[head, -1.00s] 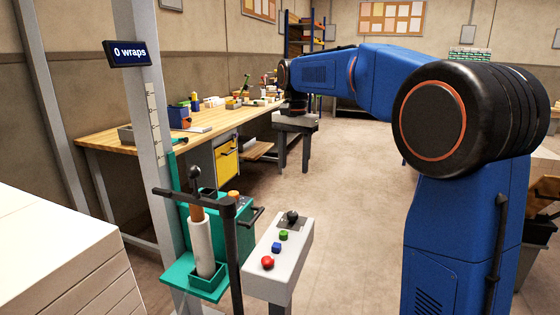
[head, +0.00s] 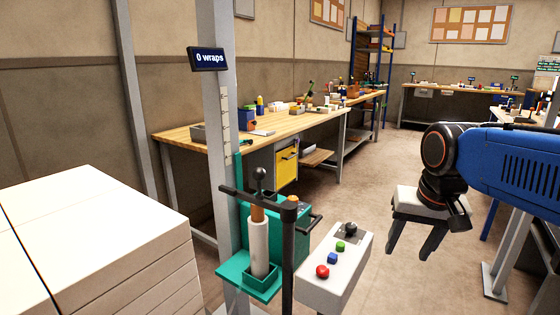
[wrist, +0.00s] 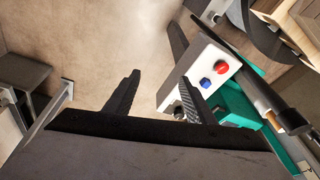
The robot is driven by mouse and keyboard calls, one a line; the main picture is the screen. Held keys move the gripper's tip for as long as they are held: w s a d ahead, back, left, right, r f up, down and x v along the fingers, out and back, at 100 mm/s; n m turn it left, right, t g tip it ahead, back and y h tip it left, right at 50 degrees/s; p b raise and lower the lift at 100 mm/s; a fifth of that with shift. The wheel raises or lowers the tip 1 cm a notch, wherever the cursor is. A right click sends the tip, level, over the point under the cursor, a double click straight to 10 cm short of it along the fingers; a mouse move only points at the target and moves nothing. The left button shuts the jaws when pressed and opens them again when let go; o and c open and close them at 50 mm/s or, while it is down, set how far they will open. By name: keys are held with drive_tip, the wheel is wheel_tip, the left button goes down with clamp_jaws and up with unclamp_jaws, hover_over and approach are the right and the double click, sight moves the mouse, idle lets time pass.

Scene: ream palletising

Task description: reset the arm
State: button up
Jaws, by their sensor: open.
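My gripper (head: 416,238) hangs from my blue arm at the right of the head view, fingers pointing down and apart. It holds nothing. In the wrist view its two dark fingers (wrist: 158,100) are spread with bare floor and part of the grey control box between them in the picture. The control box (head: 330,285), with red, blue and green buttons and a black knob, stands left of my gripper in the head view, apart from it. It also shows in the wrist view (wrist: 175,92).
A green wrapping machine (head: 238,268) with a white film roll (head: 259,247) stands by a grey post under a "0 wraps" sign (head: 209,58). A stack of white reams (head: 95,225) is at left. A wooden workbench (head: 200,133) runs behind. Floor between bench and gripper is clear.

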drive_tip(key=s+d+f+n+t, duration=0.1)
drive_tip(key=s+f+n, duration=0.2)
drive_tip(key=s+f, duration=0.7)
drive_tip(key=shift+s+t, duration=0.3)
drive_tip(key=shift+s, duration=0.55)
